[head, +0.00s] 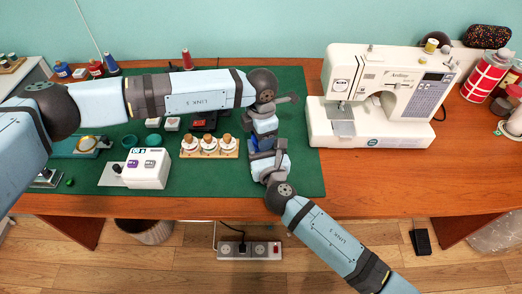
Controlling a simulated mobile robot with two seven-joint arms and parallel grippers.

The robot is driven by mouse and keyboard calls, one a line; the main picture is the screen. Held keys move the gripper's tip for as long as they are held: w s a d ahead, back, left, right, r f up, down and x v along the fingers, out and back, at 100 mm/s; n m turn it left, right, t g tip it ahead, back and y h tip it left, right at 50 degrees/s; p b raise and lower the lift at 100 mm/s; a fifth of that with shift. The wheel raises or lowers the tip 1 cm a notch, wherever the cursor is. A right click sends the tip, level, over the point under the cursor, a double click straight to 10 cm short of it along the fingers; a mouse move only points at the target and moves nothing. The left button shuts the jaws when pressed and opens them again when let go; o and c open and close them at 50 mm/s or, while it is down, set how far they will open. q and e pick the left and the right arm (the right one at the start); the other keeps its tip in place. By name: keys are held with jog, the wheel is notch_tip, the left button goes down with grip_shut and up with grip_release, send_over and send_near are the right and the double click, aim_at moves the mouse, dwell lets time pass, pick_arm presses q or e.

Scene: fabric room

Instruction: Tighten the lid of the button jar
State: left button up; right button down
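My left arm reaches across the green mat from the left, and its gripper (263,133) points down over the mat's right half. My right gripper (262,150) comes up from the lower right and meets the left one there. A small dark blue patch (266,144) shows between the two grippers; I cannot tell whether it is the button jar, its lid or a gripper part. The fingertips are hidden or too small to read. Several white jars with brown tops (208,144) stand in a wooden rack left of the grippers.
A white sewing machine (385,95) stands right of the green mat (308,182). A white box with buttons (147,167) and a teal tool (80,146) lie on the left. Thread spools (96,69) stand at the back. Bare wooden table (460,165) lies at the right.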

pick_arm(q)
jog(key=shift+m, duration=1.6)
jog(key=o, duration=1)
jog(key=shift+r, duration=2.3)
jog(key=shift+c, duration=0.3)
